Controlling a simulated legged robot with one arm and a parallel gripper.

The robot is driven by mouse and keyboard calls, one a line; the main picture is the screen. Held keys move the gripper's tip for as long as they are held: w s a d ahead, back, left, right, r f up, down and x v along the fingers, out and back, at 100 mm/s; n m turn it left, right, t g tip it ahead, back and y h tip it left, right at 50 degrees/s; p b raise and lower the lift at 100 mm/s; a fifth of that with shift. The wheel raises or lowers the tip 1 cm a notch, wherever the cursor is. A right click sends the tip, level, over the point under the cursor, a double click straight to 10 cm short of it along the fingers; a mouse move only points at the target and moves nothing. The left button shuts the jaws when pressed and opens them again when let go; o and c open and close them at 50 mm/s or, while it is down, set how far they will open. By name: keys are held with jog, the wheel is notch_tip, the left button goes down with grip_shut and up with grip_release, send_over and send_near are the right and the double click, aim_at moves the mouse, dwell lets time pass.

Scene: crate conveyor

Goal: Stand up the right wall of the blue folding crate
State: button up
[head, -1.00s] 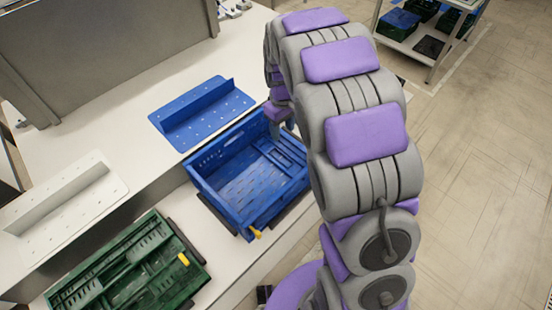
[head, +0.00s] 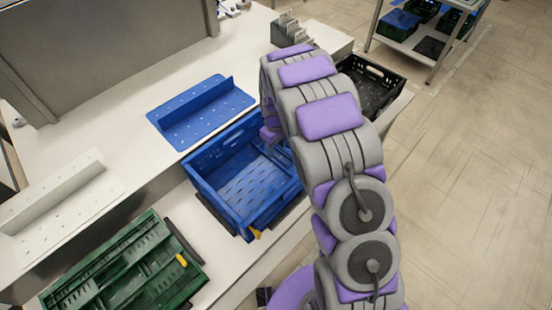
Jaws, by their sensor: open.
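The blue folding crate (head: 213,203) sits on the white bench at the middle of the head view. Its left and far walls stand up. Its right side is partly hidden behind my arm, and a slatted panel shows low inside at that side; I cannot make out its exact tilt. My gripper (head: 272,140) is at the crate's far right part, by the inner right side. It is open, mostly covered by my arm, and its fingertips are hard to see. I cannot tell whether it touches the crate.
A blue perforated angle plate (head: 205,110) lies behind the crate, and a white one (head: 65,205) lies to the left. A folded green crate (head: 125,275) is at front left. A black crate (head: 372,85) stands beyond my arm. A shelf cart (head: 425,40) is at the back right.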

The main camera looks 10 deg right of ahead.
aim_at(276, 160)
notch_tip(276, 160, down, 7)
jog(key=shift+r+b, duration=0.1)
jog(key=shift+b, duration=0.4)
jog(key=shift+c, duration=0.4)
grip_shut()
